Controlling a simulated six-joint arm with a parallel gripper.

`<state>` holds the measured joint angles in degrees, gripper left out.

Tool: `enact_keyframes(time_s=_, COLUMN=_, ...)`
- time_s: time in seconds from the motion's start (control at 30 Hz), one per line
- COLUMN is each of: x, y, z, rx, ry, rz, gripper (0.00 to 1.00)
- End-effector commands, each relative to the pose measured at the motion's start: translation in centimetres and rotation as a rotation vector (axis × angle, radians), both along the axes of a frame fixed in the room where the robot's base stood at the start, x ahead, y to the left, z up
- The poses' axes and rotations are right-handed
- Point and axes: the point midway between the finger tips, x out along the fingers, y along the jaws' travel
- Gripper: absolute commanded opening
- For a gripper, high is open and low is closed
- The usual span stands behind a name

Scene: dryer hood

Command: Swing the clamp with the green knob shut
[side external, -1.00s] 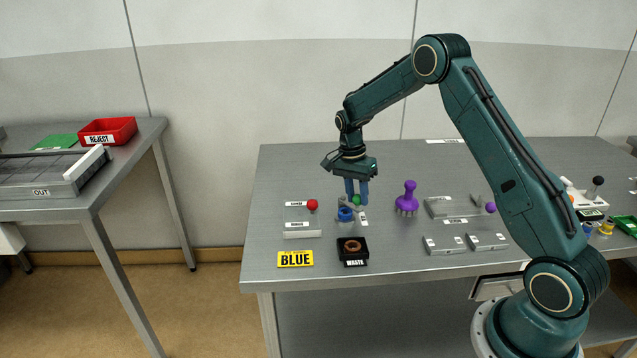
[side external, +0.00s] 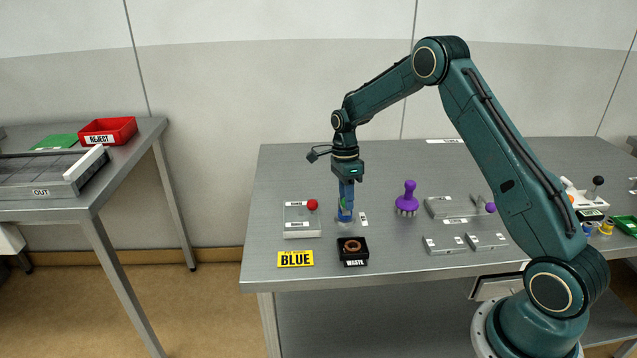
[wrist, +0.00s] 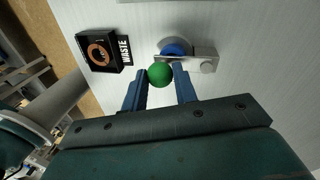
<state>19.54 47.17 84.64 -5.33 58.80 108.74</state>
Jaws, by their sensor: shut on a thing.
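My gripper (wrist: 160,82) is shut on the green knob (wrist: 160,74), which sits between the blue fingertips in the wrist view. The clamp's grey bar (wrist: 190,58) runs from beside the knob to a pivot block (wrist: 207,64) at the right, and passes along the near side of a round blue part (wrist: 172,48). In the side view my gripper (side external: 346,198) points straight down by the blue part (side external: 344,217). The fingers hide most of the knob and clamp there. I cannot tell whether the bar is fully shut.
The black WASTE box (side external: 352,253) with a copper-coloured ring stands just in front. A grey box with a red knob (side external: 312,205) is to the left, and a purple-handled tool (side external: 407,200) to the right. The yellow BLUE sign (side external: 295,259) lies near the front edge.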

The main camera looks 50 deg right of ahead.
Motion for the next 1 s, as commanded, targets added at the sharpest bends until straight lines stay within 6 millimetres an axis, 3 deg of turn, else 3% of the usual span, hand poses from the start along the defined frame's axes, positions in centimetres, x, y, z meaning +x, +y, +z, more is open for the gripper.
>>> enact_keyframes(time_s=0.43, x=0.09, y=0.03, z=0.04, rx=-0.001, ry=-0.002, rz=-0.013, gripper=0.0)
enact_keyframes(time_s=0.47, x=0.09, y=0.04, z=0.04, rx=-0.001, ry=-0.002, rz=-0.012, gripper=0.34)
enact_keyframes(time_s=0.53, x=0.09, y=0.05, z=0.04, rx=-0.001, ry=-0.001, rz=-0.012, gripper=0.48)
enact_keyframes(time_s=1.0, x=0.15, y=-0.03, z=0.45, rx=-0.001, ry=-0.001, rz=-0.011, gripper=0.5)
